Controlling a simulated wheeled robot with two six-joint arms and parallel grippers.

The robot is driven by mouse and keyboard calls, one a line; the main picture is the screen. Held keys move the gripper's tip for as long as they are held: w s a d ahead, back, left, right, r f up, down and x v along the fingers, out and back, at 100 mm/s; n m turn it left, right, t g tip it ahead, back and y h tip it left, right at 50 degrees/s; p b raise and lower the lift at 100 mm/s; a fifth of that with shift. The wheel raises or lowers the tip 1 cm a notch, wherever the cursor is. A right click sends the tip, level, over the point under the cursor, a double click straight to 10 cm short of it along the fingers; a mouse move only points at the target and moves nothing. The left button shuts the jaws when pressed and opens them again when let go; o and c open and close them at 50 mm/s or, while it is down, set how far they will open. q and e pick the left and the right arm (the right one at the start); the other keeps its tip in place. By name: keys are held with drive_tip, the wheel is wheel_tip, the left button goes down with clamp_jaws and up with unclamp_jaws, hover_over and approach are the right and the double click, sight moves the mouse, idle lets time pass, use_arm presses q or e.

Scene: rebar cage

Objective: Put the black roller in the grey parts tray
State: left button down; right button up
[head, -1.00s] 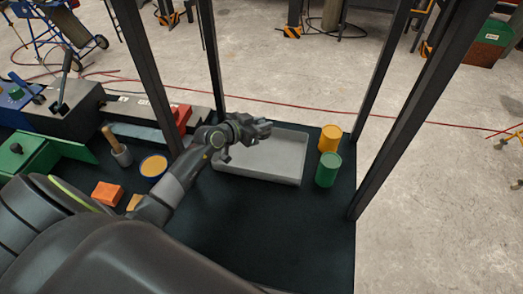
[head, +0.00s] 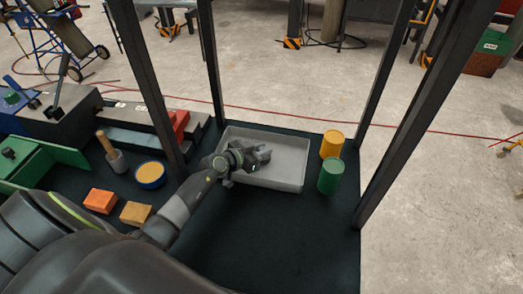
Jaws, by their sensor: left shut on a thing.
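The grey parts tray (head: 289,165) lies on the dark bench top within the upright posts. My left arm reaches in from the lower left, and my left gripper (head: 262,155) is over the tray's middle. It is shut on a small dark thing that blends with the fingers; I take it as the black roller, whose shape is mostly hidden. I cannot tell whether it touches the tray floor. The part of the tray that shows is empty. My right gripper is not in view.
A yellow can (head: 331,144) and a green can (head: 330,176) stand right of the tray. Dark posts (head: 386,120) rise around it. Orange (head: 101,200) and tan (head: 135,213) blocks, a yellow-filled bowl (head: 150,175) and a wooden-handled tool (head: 113,155) are left. The front bench is clear.

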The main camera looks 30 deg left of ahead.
use_arm(q)
drive_tip(key=shift+f, duration=0.3)
drive_tip(key=shift+f, duration=0.25)
drive_tip(key=c, duration=1.3)
unclamp_jaws()
drive_tip(key=shift+s+f, duration=0.1)
drive_tip(key=shift+o, duration=0.2)
drive_tip(key=shift+r, duration=0.65)
drive_tip(key=p+v, duration=0.2)
drive_tip(key=v, duration=1)
drive_tip(key=shift+d, duration=0.1)
